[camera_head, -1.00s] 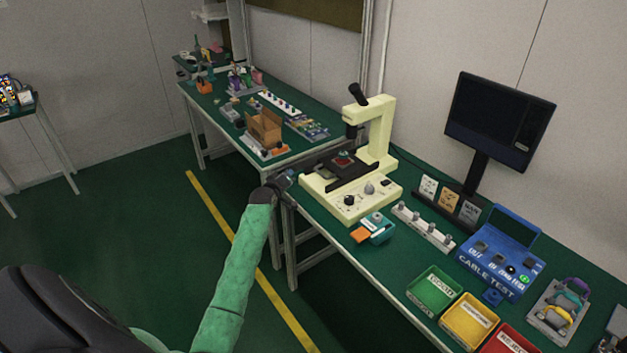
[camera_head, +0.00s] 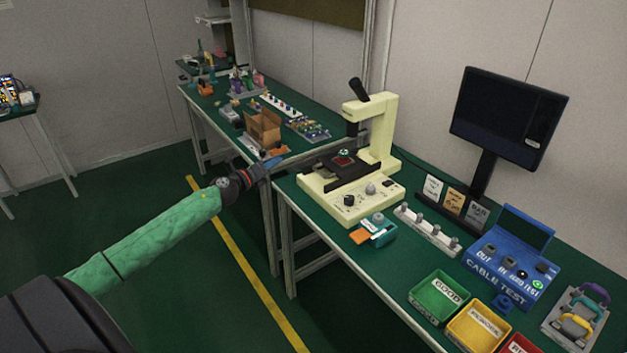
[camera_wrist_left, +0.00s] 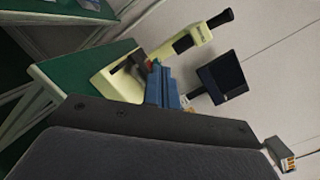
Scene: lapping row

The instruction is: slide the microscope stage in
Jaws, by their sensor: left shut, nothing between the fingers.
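The cream microscope (camera_head: 382,150) stands on the green bench, with its dark stage (camera_head: 341,168) in front of the column and a small red and pale item on the stage. The stage juts out to the left of the cream base (camera_head: 340,200). My left gripper (camera_head: 272,165) is off the bench's left end, to the left of the stage and apart from it. In the left wrist view its blue fingers (camera_wrist_left: 161,87) are together and empty, and the microscope (camera_wrist_left: 197,38) is beyond them, partly hidden. My right gripper is not in view.
A teal and orange device (camera_head: 374,230) and a white rack (camera_head: 427,230) sit before the microscope. A monitor (camera_head: 508,118), blue cable tester (camera_head: 507,270) and green bin (camera_head: 438,297) are to the right. A second bench holds a cardboard box (camera_head: 263,128).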

